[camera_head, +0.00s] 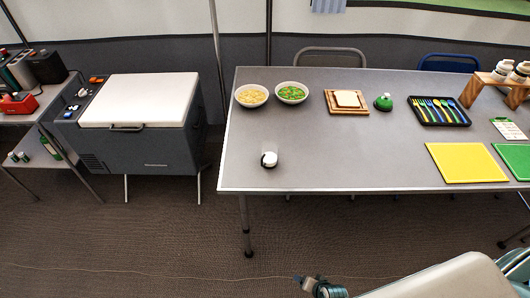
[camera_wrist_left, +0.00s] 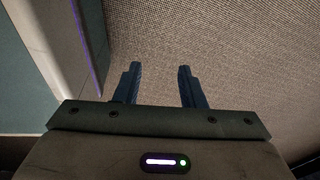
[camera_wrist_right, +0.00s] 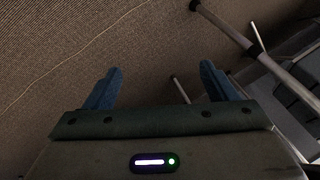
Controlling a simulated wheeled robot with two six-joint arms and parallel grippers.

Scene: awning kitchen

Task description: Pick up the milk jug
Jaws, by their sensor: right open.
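A small white, round-topped thing with a dark part at its side (camera_head: 269,159) stands upright on the grey table (camera_head: 330,178), close to its front left edge. It may be the milk jug; it is too small to tell for sure. My left gripper (camera_wrist_left: 157,78) is partly open and empty in the left wrist view, above the bare floor. My right gripper (camera_wrist_right: 161,80) is open wide and empty in the right wrist view, over the floor with metal legs beyond. Neither gripper is near the white thing.
Two bowls of food (camera_head: 252,95) (camera_head: 291,92), a bread board (camera_head: 345,110), a green item (camera_head: 383,102), a cutlery tray (camera_head: 439,111) and a yellow mat (camera_head: 466,163) lie on the table. A cool box (camera_head: 140,115) stands left.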

